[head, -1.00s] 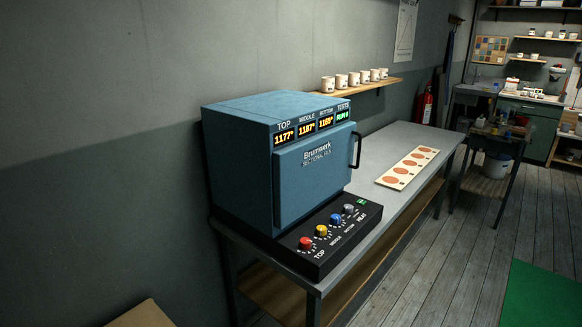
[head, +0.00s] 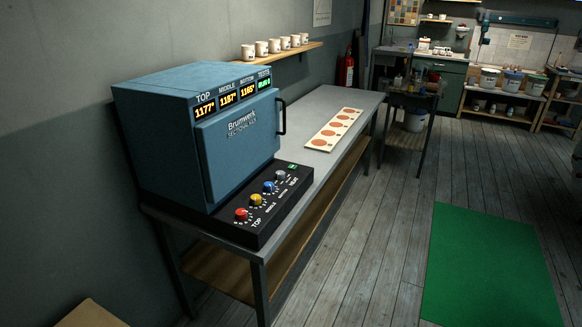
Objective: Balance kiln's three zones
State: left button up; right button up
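The blue kiln (head: 185,135) stands on a grey bench, its door (head: 238,150) shut, with a black handle at the door's right edge. Its displays read TOP 1177° (head: 205,110), MIDDLE about 1187° (head: 228,100) and BOTTOM about 1165° (head: 247,91). A green TESTS display (head: 264,83) is too small to read surely. The black control panel (head: 250,225) in front carries a red TOP knob (head: 241,213), a yellow knob (head: 256,199), a blue knob (head: 269,186), a grey knob (head: 281,175) and a green button (head: 292,166). Neither gripper is in view.
A pale board with orange discs (head: 333,130) lies on the bench (head: 362,104) behind the panel. Several white cups (head: 275,47) stand on a wall shelf. A green mat (head: 490,265) covers part of the wooden floor (head: 385,220), which is clear in front of the bench.

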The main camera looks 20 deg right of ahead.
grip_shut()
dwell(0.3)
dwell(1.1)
